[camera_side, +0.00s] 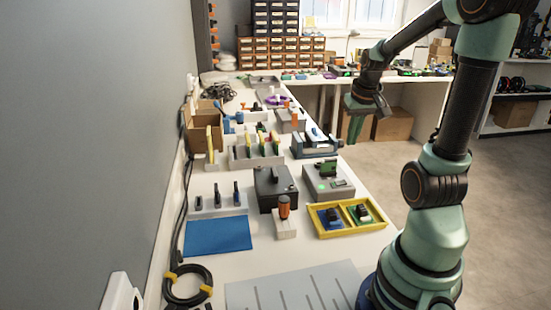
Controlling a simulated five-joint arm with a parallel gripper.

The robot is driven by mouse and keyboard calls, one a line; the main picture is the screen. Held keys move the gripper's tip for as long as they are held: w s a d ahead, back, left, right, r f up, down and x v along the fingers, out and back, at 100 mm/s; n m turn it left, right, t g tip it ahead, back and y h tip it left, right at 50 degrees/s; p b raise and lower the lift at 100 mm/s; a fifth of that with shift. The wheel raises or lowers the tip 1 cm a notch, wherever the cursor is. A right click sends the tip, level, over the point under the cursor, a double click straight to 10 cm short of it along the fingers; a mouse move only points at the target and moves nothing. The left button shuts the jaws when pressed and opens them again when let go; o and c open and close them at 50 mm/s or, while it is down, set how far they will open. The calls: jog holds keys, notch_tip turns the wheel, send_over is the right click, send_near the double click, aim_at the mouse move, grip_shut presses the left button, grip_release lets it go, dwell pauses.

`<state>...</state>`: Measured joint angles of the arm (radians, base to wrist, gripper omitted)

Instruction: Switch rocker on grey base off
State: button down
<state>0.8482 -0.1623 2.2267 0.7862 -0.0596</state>
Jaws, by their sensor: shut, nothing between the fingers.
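A grey box-shaped base (317,193) stands on the bench right of the black box. A small rocker (338,183) seems to sit on its top, too small to tell which way it is tipped. A round green light (321,188) glows on its top, left of the rocker. A dark green upright part (327,168) stands at its back. My gripper (351,141) is shut and empty, pointing down near the bench's right edge. In the picture it is above and right of the grey base, apart from it.
A black box (274,190) stands left of the base. A yellow tray (320,229) with blue and green parts is in front. A blue-grey holder (312,150) stands behind, close to my gripper in the picture. An orange-handled tool (284,207) stands in a white block.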

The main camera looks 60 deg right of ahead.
jog(key=shift+f, duration=0.1)
send_over(343, 181)
jog(key=a, duration=0.1)
jog(key=f, duration=1.1)
jog(key=shift+s+f, duration=0.3)
jog(key=shift+f, duration=0.9)
jog(key=shift+s+d, duration=0.1)
